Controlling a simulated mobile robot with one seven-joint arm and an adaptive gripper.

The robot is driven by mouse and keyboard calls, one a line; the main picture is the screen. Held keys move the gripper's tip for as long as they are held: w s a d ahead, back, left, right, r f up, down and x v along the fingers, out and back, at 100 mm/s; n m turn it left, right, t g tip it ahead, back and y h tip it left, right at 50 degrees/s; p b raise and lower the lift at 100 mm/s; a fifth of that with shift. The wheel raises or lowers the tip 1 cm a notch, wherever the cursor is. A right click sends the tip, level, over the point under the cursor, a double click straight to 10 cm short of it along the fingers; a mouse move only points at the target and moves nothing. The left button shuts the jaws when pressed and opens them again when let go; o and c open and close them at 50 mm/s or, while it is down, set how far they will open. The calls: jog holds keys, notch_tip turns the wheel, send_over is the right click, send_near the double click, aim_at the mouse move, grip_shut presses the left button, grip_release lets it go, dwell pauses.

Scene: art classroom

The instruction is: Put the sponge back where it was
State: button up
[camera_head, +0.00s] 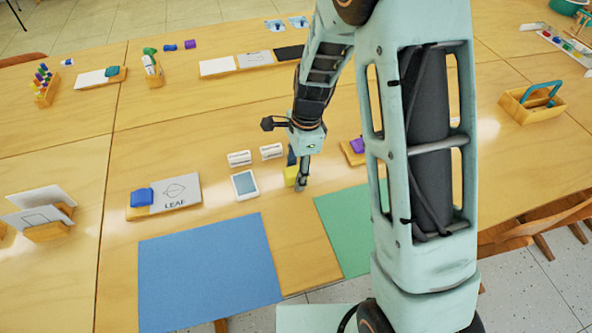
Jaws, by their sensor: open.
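A yellow block (291,175), perhaps the sponge, stands on the table just behind the gap between the blue and green mats. My gripper (301,184) points down right at it and is open. A finger covers part of the block, and I cannot tell whether the fingers are around it or only beside it. A blue sponge-like block (141,197) lies on the left end of a wooden tray (137,214) with a LEAF card (176,194). A purple block (357,145) sits on another wooden tray (350,158), partly hidden by my arm.
A small tablet-like white frame (245,185) and two white blocks (239,158) lie left of my gripper. A blue mat (208,266) and a green mat (345,228) lie in front, bare where visible. A wooden caddy (532,107) stands at right, card holders (48,232) at left.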

notch_tip(320, 180, up, 12)
jog(key=d+p, duration=0.1)
jog(key=shift+w+d+r+p, duration=0.15)
jog(key=shift+w+d+p, duration=0.05)
jog(key=shift+p, duration=0.2)
dwell(0.5)
